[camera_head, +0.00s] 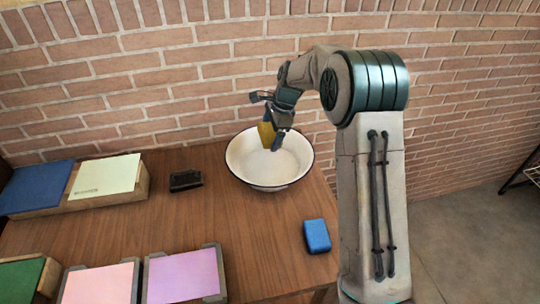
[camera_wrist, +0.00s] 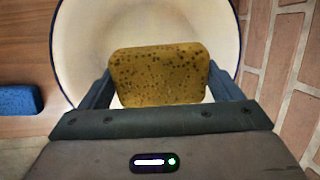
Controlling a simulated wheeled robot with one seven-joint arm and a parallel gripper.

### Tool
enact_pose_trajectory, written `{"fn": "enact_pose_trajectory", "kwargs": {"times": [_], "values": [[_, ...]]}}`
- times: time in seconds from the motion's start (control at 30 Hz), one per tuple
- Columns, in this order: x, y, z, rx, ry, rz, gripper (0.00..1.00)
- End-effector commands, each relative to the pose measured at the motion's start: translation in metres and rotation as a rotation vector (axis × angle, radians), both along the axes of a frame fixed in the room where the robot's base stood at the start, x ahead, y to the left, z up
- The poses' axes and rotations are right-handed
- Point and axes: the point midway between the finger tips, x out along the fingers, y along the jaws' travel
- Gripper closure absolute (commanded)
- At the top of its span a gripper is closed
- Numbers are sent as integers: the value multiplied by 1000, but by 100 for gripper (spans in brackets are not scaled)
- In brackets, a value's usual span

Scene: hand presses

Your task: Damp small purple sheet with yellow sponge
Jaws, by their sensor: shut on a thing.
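The yellow sponge (camera_head: 266,134) is held in my gripper (camera_head: 273,138), above the white enamel bowl (camera_head: 240,165) with a dark rim. In the wrist view the sponge (camera_wrist: 158,75) sits between the two fingers of my gripper (camera_wrist: 158,88), with the bowl (camera_wrist: 85,40) behind it. I cannot tell how wet the sponge is. The small purple sheet (camera_head: 182,276) lies flat on a block at the front of the table, left of and nearer than the bowl.
A blue sponge (camera_head: 317,236) lies near the table's right edge. A pink sheet (camera_head: 100,284), a green one (camera_head: 20,280), a blue one (camera_head: 36,187) and a pale green one (camera_head: 105,176) lie at left. A dark object (camera_head: 186,181) stands left of the bowl. A brick wall closes the back.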

Motion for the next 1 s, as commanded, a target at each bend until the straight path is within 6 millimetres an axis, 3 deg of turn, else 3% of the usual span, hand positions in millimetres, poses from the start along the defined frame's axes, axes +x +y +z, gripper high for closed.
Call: {"fn": "enact_pose_trajectory", "kwargs": {"times": [0.4,0.8,1.0], "values": [[0,0,2,0,0,0,33],[0,0,38,0,-1,1,33],[0,0,41,0,0,1,33]]}}
